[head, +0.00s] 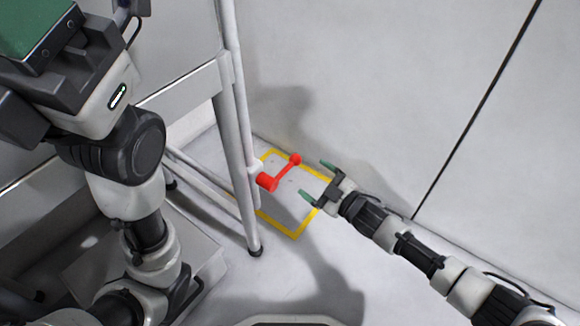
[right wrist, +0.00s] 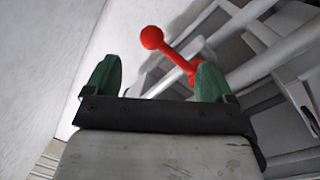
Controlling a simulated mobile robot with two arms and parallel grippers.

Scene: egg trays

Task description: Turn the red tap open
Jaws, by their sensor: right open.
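The red tap (head: 281,174) is fixed to a pale pipe on the leg of a metal frame. Its handle is a thin bar with a round knob at the upper right end and a thicker hub at the lower left. My right gripper (head: 315,180) is open and empty, just right of the tap, with its green fingertips facing it. In the right wrist view the tap (right wrist: 170,54) shows ahead, beyond the open right gripper (right wrist: 155,80); the right finger hides part of its hub end. My left arm is at the left; its gripper fingers are not clearly visible.
The metal frame (head: 236,150) with its legs stands left of the tap. A yellow rectangle (head: 295,235) is marked on the floor beneath. A pale wall (head: 380,90) rises behind. The floor in front is clear.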

